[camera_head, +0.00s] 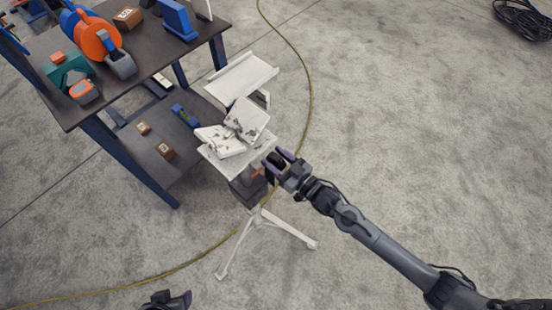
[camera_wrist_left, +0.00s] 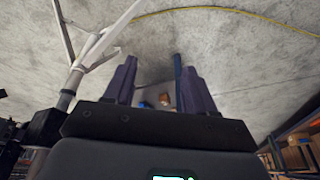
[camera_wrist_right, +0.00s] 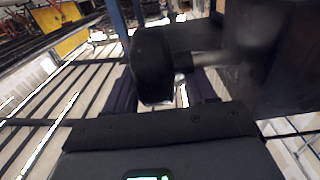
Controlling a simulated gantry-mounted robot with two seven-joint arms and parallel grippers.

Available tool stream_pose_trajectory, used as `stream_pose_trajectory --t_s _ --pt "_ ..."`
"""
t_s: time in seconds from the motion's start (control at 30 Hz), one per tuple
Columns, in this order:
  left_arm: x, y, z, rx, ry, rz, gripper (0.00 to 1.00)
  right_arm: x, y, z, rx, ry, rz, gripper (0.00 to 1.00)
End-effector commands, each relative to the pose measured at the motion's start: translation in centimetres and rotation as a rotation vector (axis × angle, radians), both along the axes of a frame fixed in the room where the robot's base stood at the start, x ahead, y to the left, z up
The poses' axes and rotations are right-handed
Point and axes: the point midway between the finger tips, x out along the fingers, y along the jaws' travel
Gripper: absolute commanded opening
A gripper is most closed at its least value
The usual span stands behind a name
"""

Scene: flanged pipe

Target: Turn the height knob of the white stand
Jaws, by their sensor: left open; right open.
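The white stand (camera_head: 262,214) stands on tripod legs beside the workbench, with a white top and a dark block under it. Its black round knob (camera_wrist_right: 153,65) sits on a short shaft from the dark block (camera_wrist_right: 285,60) in the right wrist view. My right gripper (camera_head: 280,158) is open at the stand's right side. Its fingers lie on either side of the knob in the picture; I cannot tell whether they touch it. My left gripper (camera_head: 168,300) is open and empty, low at the bottom edge of the head view. Stand legs (camera_wrist_left: 85,55) show left of its fingers.
A white flanged part (camera_head: 238,128) rests on the stand's top. A dark workbench (camera_head: 150,50) with blue, orange and teal items stands close on the left, with boxes on its lower shelf. A yellow cable (camera_head: 308,90) crosses the floor. The floor at right is largely clear.

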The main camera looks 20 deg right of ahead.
Motion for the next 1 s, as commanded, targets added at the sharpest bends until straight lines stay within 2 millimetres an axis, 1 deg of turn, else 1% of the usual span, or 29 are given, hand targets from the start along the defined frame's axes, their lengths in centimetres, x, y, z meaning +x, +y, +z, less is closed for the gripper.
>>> stream_pose_trajectory --t_s 0.03,0.07,0.3,0.37,0.4,0.57,0.67,0.77,0.87,1.0 --pt "0.0 -0.1 0.0 -0.002 0.0 0.001 0.55 0.0 0.0 0.0 0.0 0.0 0.0 0.55" --pt "0.0 -0.1 0.0 -0.003 0.0 0.002 0.55 0.0 0.0 0.0 0.0 0.0 0.0 0.52" --pt "0.0 -0.1 0.0 -0.002 0.0 0.001 0.55 0.0 0.0 0.0 0.0 0.0 0.0 0.15" --pt "0.0 -0.1 0.0 -0.002 0.0 0.001 0.55 0.0 0.0 0.0 0.0 0.0 0.0 0.06" --pt "0.0 0.0 0.0 -0.001 0.0 0.001 0.55 0.0 0.0 0.0 0.0 0.0 0.0 0.04" --pt "0.0 0.1 0.4 0.004 0.0 -0.003 0.55 0.0 0.0 0.2 -0.003 0.006 0.0 0.04" --pt "0.0 0.2 1.3 0.007 0.001 -0.005 0.55 0.0 0.0 0.5 -0.01 0.022 -0.001 0.04" --pt "0.0 0.2 2.7 0.01 0.002 -0.007 0.55 0.1 0.0 0.7 -0.023 0.051 -0.001 0.04" --pt "0.0 0.2 4.6 0.01 0.002 -0.007 0.55 0.2 0.0 1.0 -0.042 0.091 -0.001 0.04" --pt "0.0 0.2 7.8 0.01 0.001 -0.007 0.55 0.3 0.1 1.2 -0.077 0.167 -0.001 0.04"
